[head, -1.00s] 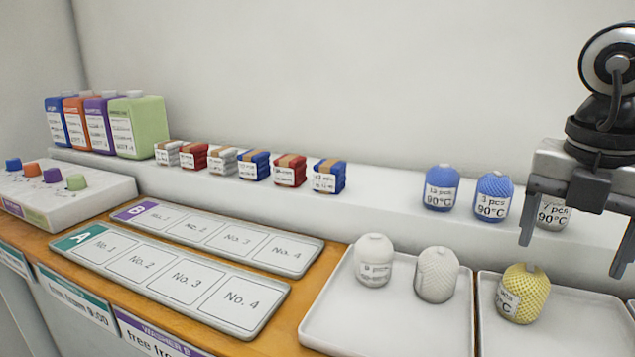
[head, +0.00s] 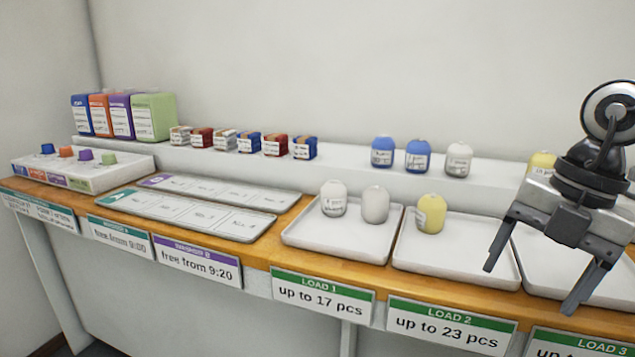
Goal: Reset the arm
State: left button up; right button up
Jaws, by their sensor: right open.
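My right gripper (head: 528,280) is open and empty at the right of the head view. It hangs in front of the shelf, and its fingers point down over the right part of the Load 2 tray (head: 455,262) and the counter's front edge. Nothing is between the fingers. My left gripper is not in view.
The Load 1 tray (head: 333,243) holds two white bundles; the Load 2 tray holds a yellow bundle (head: 431,213). Blue bundles (head: 418,157) and small boxes (head: 249,142) stand on the raised shelf. Plates A (head: 200,213) and B (head: 235,189) are empty.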

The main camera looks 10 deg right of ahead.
jog(key=a+f+m+t+y, duration=0.3)
jog(key=a+f+m+t, duration=0.1)
jog(key=f+m+t, duration=0.4)
jog(key=a+f+m+t+y, duration=0.35)
jog(key=f+m+t, duration=0.3)
jog(key=f, duration=0.35)
pick_arm(q)
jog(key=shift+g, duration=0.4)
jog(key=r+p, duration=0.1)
jog(key=p, duration=0.2)
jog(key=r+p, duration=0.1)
jog(key=p, duration=0.2)
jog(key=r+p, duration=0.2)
jog(key=p, duration=0.1)
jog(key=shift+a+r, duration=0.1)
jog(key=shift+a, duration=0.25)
pick_arm(e)
jog(key=s+a+f+m+g+h, duration=0.4)
jog(key=s+a+f+m+h, duration=0.1)
jog(key=s+a+m, duration=0.3)
jog(key=shift+a+f+m, duration=0.5)
jog(key=shift+f+m, duration=0.25)
jog(key=shift+f, duration=0.05)
